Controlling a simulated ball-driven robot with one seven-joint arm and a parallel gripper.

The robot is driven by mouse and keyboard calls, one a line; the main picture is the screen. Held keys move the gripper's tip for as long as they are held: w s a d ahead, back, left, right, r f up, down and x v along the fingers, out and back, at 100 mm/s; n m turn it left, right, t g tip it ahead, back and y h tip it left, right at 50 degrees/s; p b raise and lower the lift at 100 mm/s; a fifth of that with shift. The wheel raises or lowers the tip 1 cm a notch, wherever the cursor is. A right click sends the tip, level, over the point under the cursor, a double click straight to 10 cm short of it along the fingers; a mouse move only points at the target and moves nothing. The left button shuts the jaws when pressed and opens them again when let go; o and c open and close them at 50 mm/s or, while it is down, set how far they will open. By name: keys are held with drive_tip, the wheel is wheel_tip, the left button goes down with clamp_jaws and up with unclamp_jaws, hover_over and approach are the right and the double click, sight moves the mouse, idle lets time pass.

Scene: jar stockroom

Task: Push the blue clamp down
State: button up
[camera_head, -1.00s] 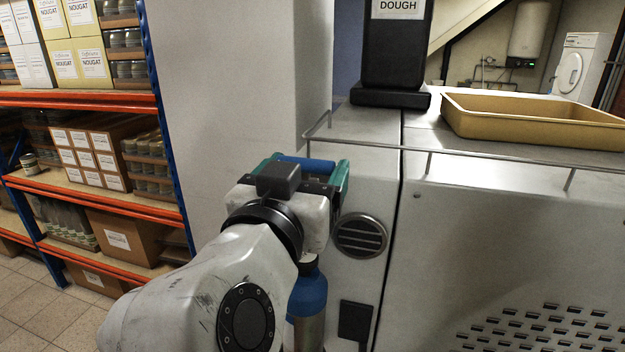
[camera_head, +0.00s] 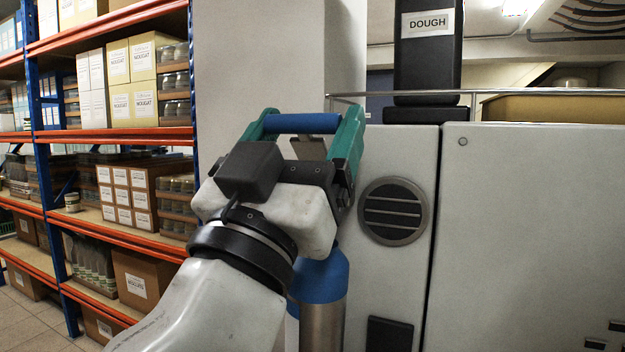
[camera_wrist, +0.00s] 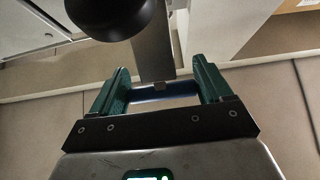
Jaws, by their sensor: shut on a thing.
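My gripper (camera_head: 305,130) has teal fingers shut on a blue bar (camera_head: 303,123), which looks like the handle of the blue clamp. The bar spans level between the two fingers. In the wrist view the fingers close on the bar's (camera_wrist: 165,91) two ends, and a flat metal strip (camera_wrist: 152,50) runs up from it. In the head view a bit of metal shows just under the bar; my wrist hides the rest of the clamp. Whether the clamp is up or down cannot be told.
A blue-topped metal cylinder (camera_head: 320,277) stands below my wrist. A pale machine cabinet (camera_head: 535,220) with a round vent (camera_head: 393,211) is at right, with a black DOUGH container (camera_head: 428,55) and a yellow tray (camera_head: 550,108) above. Stocked shelves (camera_head: 115,140) are at left.

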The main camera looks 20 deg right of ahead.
sight(307, 147)
drive_tip(key=shift+s+a+f+b, duration=0.2)
drive_tip(key=shift+f+b, duration=0.45)
drive_tip(key=b, duration=0.2)
drive_tip(key=f+b, duration=0.1)
drive_tip(key=b, duration=0.1)
drive_tip(key=shift+s+a+f, duration=0.25)
drive_tip(key=shift+s+a, duration=0.05)
drive_tip(key=shift+a, duration=0.05)
drive_tip(key=f+t+h+b, duration=0.1)
drive_tip(key=b, duration=0.2)
drive_tip(key=shift+s+a+f+b, duration=0.1)
drive_tip(key=shift+s+f+b, duration=0.05)
drive_tip(key=shift+b, duration=0.15)
drive_tip(key=shift+s+a+f+b, duration=0.15)
drive_tip(key=shift+a+b, duration=0.05)
drive_tip(key=shift+b, duration=0.4)
drive_tip(key=f+b, duration=0.1)
drive_tip(key=b, duration=0.2)
drive_tip(key=shift+a+f, duration=0.1)
drive_tip(key=shift+f, duration=0.1)
drive_tip(key=o, duration=1.4)
drive_tip(key=shift+r, duration=0.1)
drive_tip(key=shift+s, duration=0.1)
